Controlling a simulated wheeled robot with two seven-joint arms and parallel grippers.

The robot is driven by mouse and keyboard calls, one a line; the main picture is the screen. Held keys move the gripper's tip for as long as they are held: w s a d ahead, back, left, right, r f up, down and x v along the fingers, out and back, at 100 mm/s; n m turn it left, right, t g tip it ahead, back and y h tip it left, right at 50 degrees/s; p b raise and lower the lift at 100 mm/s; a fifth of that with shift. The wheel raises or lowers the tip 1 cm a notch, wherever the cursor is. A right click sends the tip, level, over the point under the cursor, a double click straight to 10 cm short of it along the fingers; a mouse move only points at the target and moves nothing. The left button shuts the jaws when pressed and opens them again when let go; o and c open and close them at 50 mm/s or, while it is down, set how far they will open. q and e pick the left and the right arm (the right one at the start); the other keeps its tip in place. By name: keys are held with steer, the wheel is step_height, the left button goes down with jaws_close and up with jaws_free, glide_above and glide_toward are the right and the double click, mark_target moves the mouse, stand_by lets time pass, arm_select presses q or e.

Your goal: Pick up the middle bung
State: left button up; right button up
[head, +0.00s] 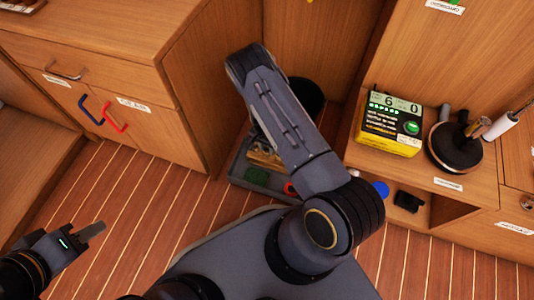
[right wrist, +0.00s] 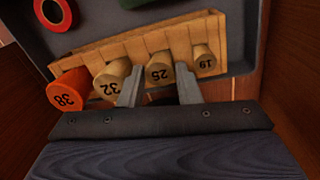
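A wooden rack (right wrist: 150,44) in the right wrist view holds a row of numbered bungs: an orange one marked 38 (right wrist: 68,92), and tan ones marked 32 (right wrist: 110,80), 25 (right wrist: 159,70) and 19 (right wrist: 204,62). My right gripper (right wrist: 158,78) is open, with one finger on each side of the bung marked 25. I cannot tell whether the fingers touch it. In the head view my right arm hides this gripper and most of the rack (head: 263,155). My left gripper (head: 92,231) is empty over the floor at lower left; its opening is unclear.
The rack lies in a grey tray (head: 236,170) on the floor, with a green disc (head: 257,175) and a red ring (head: 290,187). Wooden cabinets stand left and right. A yellow-and-black device (head: 389,132) sits on the right one. Floor at left is clear.

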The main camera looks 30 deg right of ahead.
jaws_close()
step_height(320, 180, up, 10)
steer(key=p, duration=0.4)
stand_by(0.4)
